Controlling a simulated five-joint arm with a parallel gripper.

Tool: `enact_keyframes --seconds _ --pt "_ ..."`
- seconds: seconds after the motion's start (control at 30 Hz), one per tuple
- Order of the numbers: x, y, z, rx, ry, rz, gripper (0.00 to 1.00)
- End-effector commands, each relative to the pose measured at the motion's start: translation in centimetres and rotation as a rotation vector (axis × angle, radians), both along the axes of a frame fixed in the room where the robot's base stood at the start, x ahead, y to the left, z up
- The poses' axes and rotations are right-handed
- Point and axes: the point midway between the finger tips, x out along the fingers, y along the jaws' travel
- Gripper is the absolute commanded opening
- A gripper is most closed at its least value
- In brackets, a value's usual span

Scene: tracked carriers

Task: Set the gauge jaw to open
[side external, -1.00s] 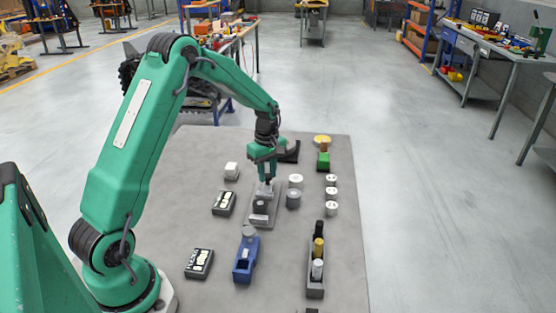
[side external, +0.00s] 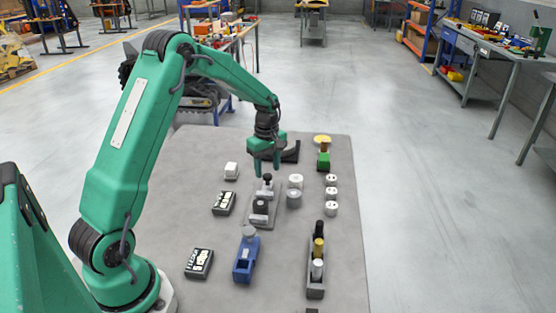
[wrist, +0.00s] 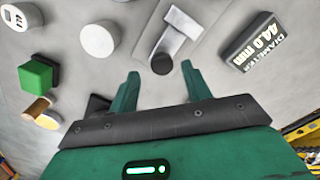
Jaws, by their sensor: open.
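In the wrist view the gauge plate (wrist: 204,48) carries a light grey bar, and the dark knob (wrist: 162,64) shows between my fingertips. My gripper (side external: 267,173) is open and empty, just above the knob. It also shows open in the wrist view (wrist: 160,68). I cannot tell whether a finger touches the knob. A dark display block (wrist: 250,42) reading "DIAMETER 44.0 mm" sits beside the gauge.
White and grey cylinders (side external: 295,181) stand right of the gauge. A green block (side external: 323,160), a blue fixture (side external: 246,262), a rack of cylinders (side external: 315,290) and another display block (side external: 199,263) surround it. Bare mat lies between them.

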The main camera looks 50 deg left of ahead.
Motion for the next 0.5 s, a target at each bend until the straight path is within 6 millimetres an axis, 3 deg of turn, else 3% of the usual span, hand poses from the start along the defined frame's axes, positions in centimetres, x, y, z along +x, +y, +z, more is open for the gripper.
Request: enact_keyframes --seconds 0.3,0.5 --pt "0.1 0.1 4.2 0.002 -0.004 0.001 0.48" --pt "0.0 0.1 5.9 0.001 -0.003 0.001 0.48"
